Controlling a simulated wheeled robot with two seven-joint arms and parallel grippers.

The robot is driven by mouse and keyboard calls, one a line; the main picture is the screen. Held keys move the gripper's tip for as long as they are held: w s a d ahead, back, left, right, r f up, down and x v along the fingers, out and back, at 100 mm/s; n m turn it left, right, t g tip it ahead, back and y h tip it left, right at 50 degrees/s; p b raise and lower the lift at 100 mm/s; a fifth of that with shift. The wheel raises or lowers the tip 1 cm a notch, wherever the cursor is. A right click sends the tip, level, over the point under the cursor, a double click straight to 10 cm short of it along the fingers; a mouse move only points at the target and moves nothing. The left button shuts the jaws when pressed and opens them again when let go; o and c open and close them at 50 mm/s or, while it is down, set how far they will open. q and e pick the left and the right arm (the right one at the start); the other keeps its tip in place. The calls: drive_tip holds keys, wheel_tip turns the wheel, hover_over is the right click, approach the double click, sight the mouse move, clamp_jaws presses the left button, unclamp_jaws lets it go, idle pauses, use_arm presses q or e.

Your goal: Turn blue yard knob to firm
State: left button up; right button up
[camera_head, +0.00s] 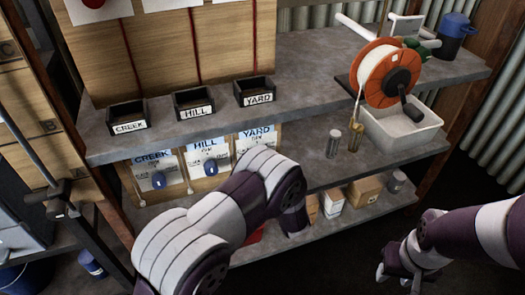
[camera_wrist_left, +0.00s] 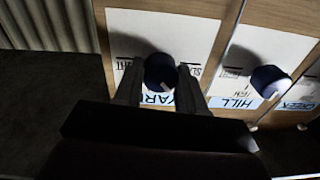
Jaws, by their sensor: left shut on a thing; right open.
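The blue yard knob (camera_wrist_left: 160,69) sits on the white YARD panel (camera_wrist_left: 128,28), which appears upside down in the left wrist view. A pale mark shows on the knob's side toward the YARD label. My left gripper (camera_wrist_left: 159,80) has one finger on each side of the knob and is shut on it. In the head view my left arm hides the knob and this gripper; only the top of the YARD panel (camera_head: 258,136) shows. My right gripper (camera_head: 397,278) is open and empty at the lower right, away from the panels.
The HILL knob (camera_head: 211,168) and CREEK knob (camera_head: 158,180) are on panels to the left. Black bins (camera_head: 193,103) stand on the shelf above. An orange reel (camera_head: 388,75) sits over a white tub (camera_head: 400,135) at right. Small boxes (camera_head: 364,189) stand on the lower shelf.

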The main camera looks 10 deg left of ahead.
use_arm(q)
drive_tip(key=shift+m+p, duration=2.6)
drive_tip(key=shift+m, duration=1.4)
drive_tip(key=shift+f, duration=0.1)
drive_tip(key=o, duration=1.1)
drive_tip(key=shift+c, duration=0.2)
drive_tip(key=p+v, duration=0.2)
drive_tip(key=v, duration=1)
drive_tip(key=shift+s, duration=0.4)
